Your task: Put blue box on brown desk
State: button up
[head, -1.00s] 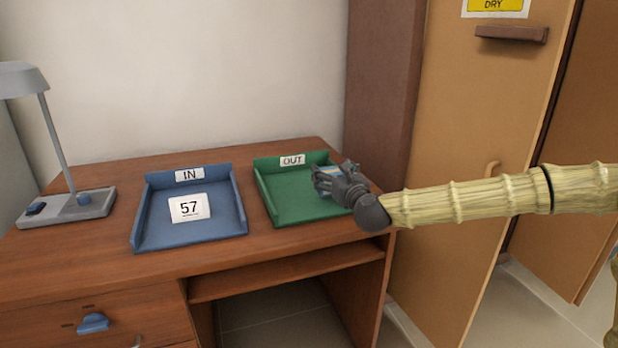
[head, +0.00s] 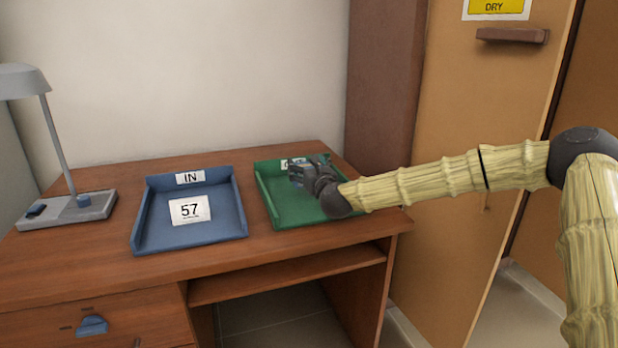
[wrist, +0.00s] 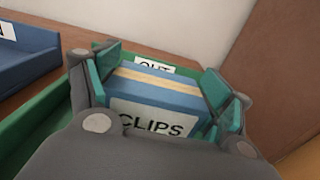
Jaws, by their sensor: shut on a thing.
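In the wrist view a blue box (wrist: 160,92) with a tan stripe and a white "CLIPS" label sits between the teal fingertips of my gripper (wrist: 168,88), which is shut on it. In the head view my gripper (head: 302,172) is over the green OUT tray (head: 290,212), in front of its back wall, and hides most of the box. I cannot tell whether the box touches the tray floor. The brown desk (head: 110,266) holds the tray at its right end.
A blue IN tray (head: 225,222) with a white card marked 57 (head: 190,210) stands left of the green tray. A grey lamp (head: 75,207) stands at the desk's left. Bare wood runs along the front edge. A brown cabinet (head: 480,110) rises to the right.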

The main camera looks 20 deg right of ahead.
jog(key=shift+f, duration=1.65)
jog(key=shift+f+b, duration=0.15)
jog(key=shift+b, duration=0.15)
jog(key=o, duration=1.1)
jog(key=shift+d, duration=0.1)
